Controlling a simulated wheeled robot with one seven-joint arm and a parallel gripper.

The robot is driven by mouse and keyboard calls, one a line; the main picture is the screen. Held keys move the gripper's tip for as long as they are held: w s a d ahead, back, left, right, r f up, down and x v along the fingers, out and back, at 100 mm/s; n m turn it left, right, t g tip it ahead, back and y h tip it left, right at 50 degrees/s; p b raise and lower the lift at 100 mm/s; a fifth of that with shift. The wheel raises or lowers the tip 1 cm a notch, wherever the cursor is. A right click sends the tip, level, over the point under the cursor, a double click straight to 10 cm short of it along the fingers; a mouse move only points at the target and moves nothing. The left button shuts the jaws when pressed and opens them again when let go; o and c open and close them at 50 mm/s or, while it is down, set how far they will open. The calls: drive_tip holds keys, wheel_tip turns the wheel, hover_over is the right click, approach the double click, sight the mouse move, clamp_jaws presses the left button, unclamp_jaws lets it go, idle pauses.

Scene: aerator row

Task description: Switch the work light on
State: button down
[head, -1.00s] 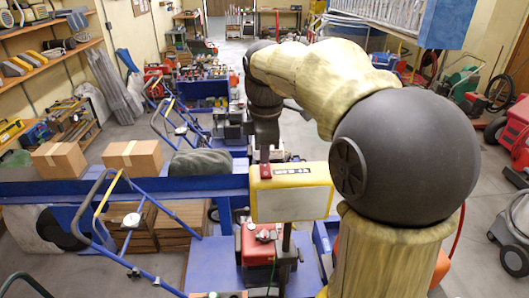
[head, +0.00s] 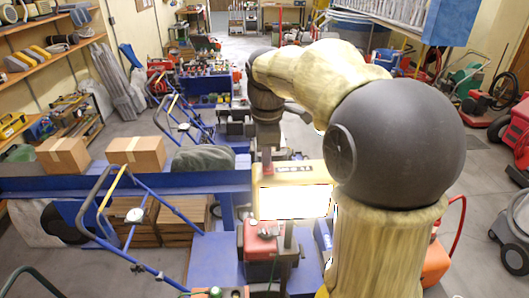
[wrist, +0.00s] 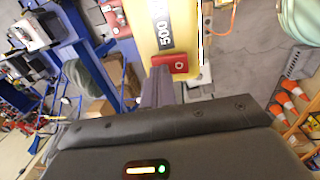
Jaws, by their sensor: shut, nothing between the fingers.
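The work light (head: 296,201) is a yellow box on a post, and its front panel glows bright white. In the wrist view its yellow housing (wrist: 172,18) bears the marking "500" and a red switch (wrist: 168,64). My gripper (wrist: 158,74) is shut and empty, with its fingertips at the red switch; they look to be touching it. In the head view my gripper (head: 267,166) points down at the top left of the light. The fingertips partly cover the switch there.
Blue aerator frames with long handles (head: 118,205) stand left of the light. Two cardboard boxes (head: 136,152) sit on a blue beam. A red engine (head: 262,240) is below the light. Orange cones (wrist: 287,105) show at right in the wrist view.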

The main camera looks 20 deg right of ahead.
sight(267, 167)
drive_tip(key=shift+s+r, duration=0.1)
drive_tip(key=shift+s, duration=0.6)
drive_tip(key=shift+s+a, duration=0.15)
drive_tip(key=shift+s, duration=0.1)
drive_tip(key=r+p, duration=0.2)
drive_tip(key=r, duration=0.1)
drive_tip(key=r+p, duration=0.1)
drive_tip(key=p, duration=0.1)
drive_tip(key=shift+w+r, duration=0.2)
drive_tip(key=shift+w, duration=0.1)
drive_tip(key=shift+w+r, duration=0.1)
drive_tip(key=shift+r, duration=0.1)
wheel_tip(267, 167, up, 9)
drive_tip(key=w+b, duration=0.1)
drive_tip(key=shift+d, duration=0.25)
